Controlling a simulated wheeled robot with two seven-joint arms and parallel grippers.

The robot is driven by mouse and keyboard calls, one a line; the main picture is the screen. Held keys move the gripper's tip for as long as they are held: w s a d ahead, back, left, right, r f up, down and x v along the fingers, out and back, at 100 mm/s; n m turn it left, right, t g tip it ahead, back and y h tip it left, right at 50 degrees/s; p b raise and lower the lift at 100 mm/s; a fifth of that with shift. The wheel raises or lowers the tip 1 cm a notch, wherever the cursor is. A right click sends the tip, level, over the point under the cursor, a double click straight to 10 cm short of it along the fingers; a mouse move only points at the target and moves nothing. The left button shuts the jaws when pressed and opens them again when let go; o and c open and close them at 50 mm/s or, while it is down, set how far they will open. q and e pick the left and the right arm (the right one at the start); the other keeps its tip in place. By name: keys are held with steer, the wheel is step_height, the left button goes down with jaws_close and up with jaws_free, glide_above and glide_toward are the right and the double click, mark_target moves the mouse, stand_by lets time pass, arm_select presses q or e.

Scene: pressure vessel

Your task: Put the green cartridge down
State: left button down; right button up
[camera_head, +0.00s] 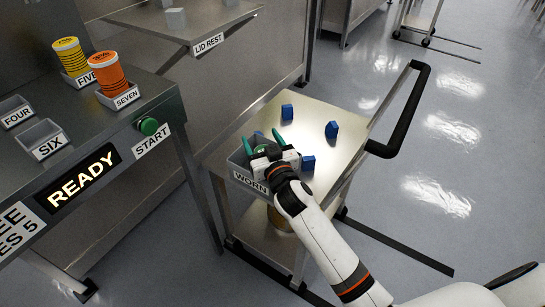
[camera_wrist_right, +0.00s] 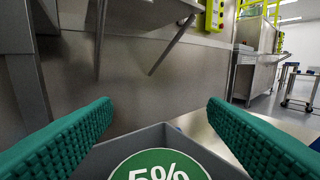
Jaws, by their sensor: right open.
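The green cartridge (camera_wrist_right: 158,166) shows its round green top with a white ring and "5%" in the right wrist view. It sits inside the grey bin (camera_wrist_right: 115,150), labelled WORN in the head view (camera_head: 250,183), on the cart. In the head view the cartridge is mostly hidden by my right gripper (camera_head: 263,141). My right gripper's two teal fingers are wide apart above the bin, one on each side of the cartridge. In the wrist view a gap shows between each finger and its top. My left gripper is not in view.
Several blue blocks (camera_head: 332,130) lie on the steel cart (camera_head: 310,112), which has a black handle (camera_head: 406,110). On the bench, a yellow cartridge (camera_head: 70,57) stands at FIVE and an orange one (camera_head: 109,73) at SEVEN. Holders FOUR (camera_head: 15,112) and SIX (camera_head: 41,138) are empty.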

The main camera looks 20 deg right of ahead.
steer(key=shift+s+r, duration=0.3)
steer(key=shift+s, duration=0.5)
arm_select(q)
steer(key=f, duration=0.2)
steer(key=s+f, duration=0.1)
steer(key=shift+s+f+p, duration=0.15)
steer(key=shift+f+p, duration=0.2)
steer(key=shift+p, duration=0.05)
arm_select(e)
steer(key=s, duration=1)
steer(key=shift+s+d, duration=0.25)
steer(key=shift+d, duration=0.05)
